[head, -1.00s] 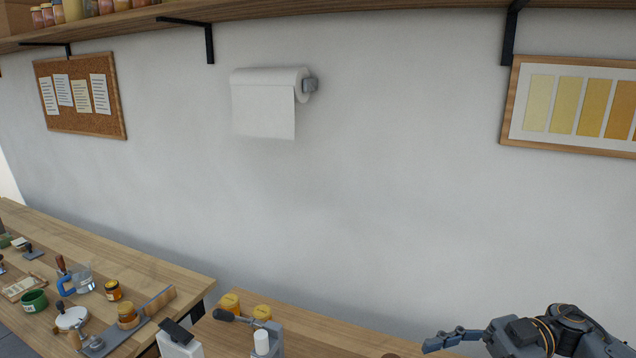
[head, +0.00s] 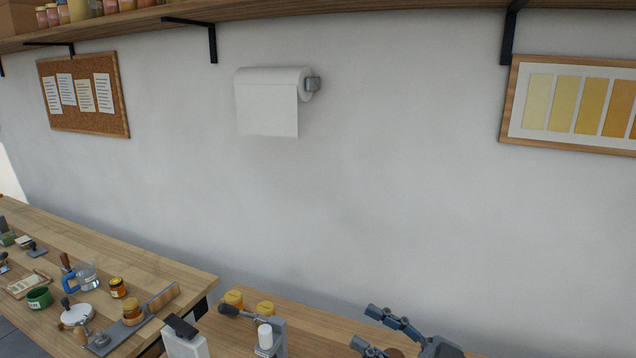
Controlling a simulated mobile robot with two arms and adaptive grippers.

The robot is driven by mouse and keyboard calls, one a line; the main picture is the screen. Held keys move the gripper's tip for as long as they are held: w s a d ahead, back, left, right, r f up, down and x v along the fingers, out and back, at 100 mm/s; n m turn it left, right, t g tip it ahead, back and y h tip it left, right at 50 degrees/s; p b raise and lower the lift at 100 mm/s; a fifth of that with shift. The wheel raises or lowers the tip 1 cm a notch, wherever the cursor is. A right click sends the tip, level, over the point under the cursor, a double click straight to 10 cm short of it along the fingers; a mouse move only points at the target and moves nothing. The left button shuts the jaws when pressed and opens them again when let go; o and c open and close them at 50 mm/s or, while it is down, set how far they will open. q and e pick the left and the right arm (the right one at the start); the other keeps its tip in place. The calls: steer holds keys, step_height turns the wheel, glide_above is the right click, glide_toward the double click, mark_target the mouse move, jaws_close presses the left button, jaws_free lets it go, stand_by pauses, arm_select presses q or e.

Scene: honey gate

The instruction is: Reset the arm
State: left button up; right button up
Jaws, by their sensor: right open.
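My right gripper (head: 362,326) is at the bottom of the head view, right of centre, above the wooden bench. Its two dark fingers point left and are spread apart, with nothing between them. Most of the right arm is cut off by the lower edge. A grey device with a white cylinder (head: 265,337) stands to the left of the fingers, apart from them. My left gripper is not in view.
Two yellow-lidded jars (head: 233,298) stand behind the device. A second bench (head: 150,268) at the left holds honey jars, a green cup (head: 39,298) and tools. The wall above carries a paper roll (head: 268,105). The bench beyond the right gripper looks clear.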

steer(key=s+d+f+m+t+h, duration=0.15)
steer(key=d+f+m+h, duration=0.25)
steer(key=f+m+h, duration=0.4)
steer(key=s+d+f+m+t+h, duration=0.1)
steer(key=d+f+m+t+h, duration=0.3)
steer(key=f+h, duration=0.45)
steer(key=s+d+f+m+g+h, duration=0.15)
steer(key=s+f+g, duration=0.35)
steer(key=s, duration=0.6)
steer(key=s+d+f+g+h, duration=0.2)
steer(key=s+f+g, duration=0.4)
steer(key=s, duration=0.4)
step_height(320, 180, down, 38)
steer(key=s+g+b, duration=0.1)
steer(key=s+b, duration=0.1)
steer(key=b, duration=1)
steer(key=s+d+f+b, duration=0.1)
steer(key=s+f+b, duration=0.4)
steer(key=f, duration=0.8)
steer(key=s+d+f+g+b, duration=0.1)
steer(key=s+f+b, duration=0.4)
steer(key=s+f, duration=0.7)
steer(key=shift+d+f, duration=0.5)
